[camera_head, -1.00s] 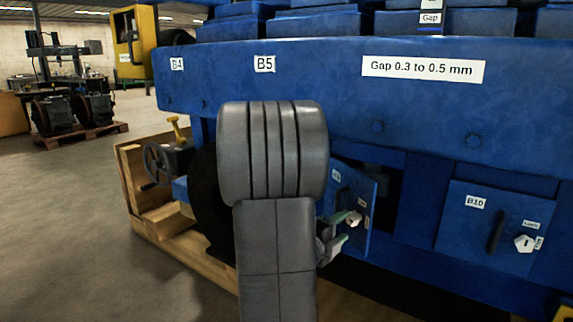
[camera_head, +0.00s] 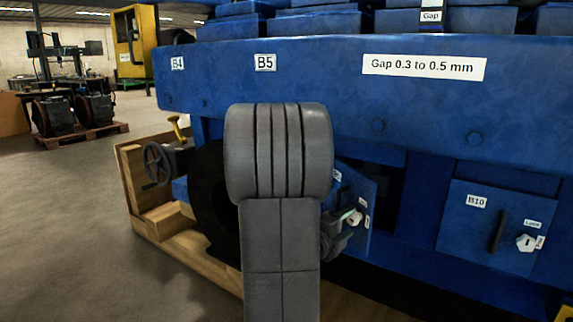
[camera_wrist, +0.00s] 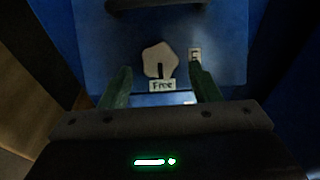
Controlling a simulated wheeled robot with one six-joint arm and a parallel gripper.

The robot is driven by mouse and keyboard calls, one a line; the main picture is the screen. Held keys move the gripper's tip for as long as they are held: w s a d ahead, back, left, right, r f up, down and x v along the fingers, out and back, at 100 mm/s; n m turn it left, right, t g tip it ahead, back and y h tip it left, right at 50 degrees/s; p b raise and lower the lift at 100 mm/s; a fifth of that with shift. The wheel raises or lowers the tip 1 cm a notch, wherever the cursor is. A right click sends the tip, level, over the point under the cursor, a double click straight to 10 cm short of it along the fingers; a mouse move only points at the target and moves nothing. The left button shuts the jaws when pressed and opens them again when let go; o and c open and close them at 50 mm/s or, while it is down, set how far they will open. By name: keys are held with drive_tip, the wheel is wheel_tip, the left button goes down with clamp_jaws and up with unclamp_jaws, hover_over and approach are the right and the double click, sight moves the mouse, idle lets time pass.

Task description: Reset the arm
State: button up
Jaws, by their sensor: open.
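My gripper (camera_wrist: 162,88) is open, with its two green fingers apart and nothing between them in the wrist view. Just beyond the fingertips is a white hexagonal knob (camera_wrist: 160,60) on a blue door panel (camera_wrist: 225,65). The knob's dark slot faces a label reading "Free" (camera_wrist: 162,86). In the head view my gripper (camera_head: 345,222) is mostly hidden behind my grey arm, close to the same white knob (camera_head: 355,218) on the blue door (camera_head: 366,190), which stands at an angle. I cannot tell whether a finger touches the knob.
The large blue engine (camera_head: 300,75) fills the right side. A second door, B10 (camera_head: 480,245), has its own knob and black handle. A handwheel (camera_head: 157,164) and wooden frame (camera_head: 150,225) stand at left. The floor (camera_head: 70,230) at far left is clear.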

drive_tip(key=p+v, duration=0.2)
drive_tip(key=v, duration=1)
drive_tip(key=b+x, duration=0.3)
drive_tip(key=x, duration=1.1)
drive_tip(key=shift+d+f, duration=0.1)
drive_tip(key=shift+f, duration=0.05)
drive_tip(key=shift+r+n+p, duration=0.3)
drive_tip(key=shift+r+p, duration=0.05)
drive_tip(key=shift+p, duration=0.25)
drive_tip(key=shift+r+n+g+y+p, duration=0.2)
drive_tip(key=shift+n+g+y+p, duration=0.1)
drive_tip(key=shift+n+p, duration=0.5)
drive_tip(key=n+p, duration=0.1)
drive_tip(key=p, duration=0.2)
drive_tip(key=shift+n+g, duration=0.3)
drive_tip(key=shift+g, duration=0.1)
drive_tip(key=n+g+p, duration=0.1)
drive_tip(key=n+p, duration=0.2)
drive_tip(key=p, duration=0.4)
drive_tip(key=n+g+p, duration=0.2)
drive_tip(key=n+p, duration=0.1)
drive_tip(key=p, duration=0.4)
drive_tip(key=w+n+g+p, duration=0.1)
drive_tip(key=n+g+p, duration=0.1)
drive_tip(key=p, duration=0.5)
drive_tip(key=shift+a+r+n, duration=0.25)
drive_tip(key=shift+a+n, duration=0.05)
drive_tip(key=shift+n, duration=0.2)
drive_tip(key=shift+p, duration=0.3)
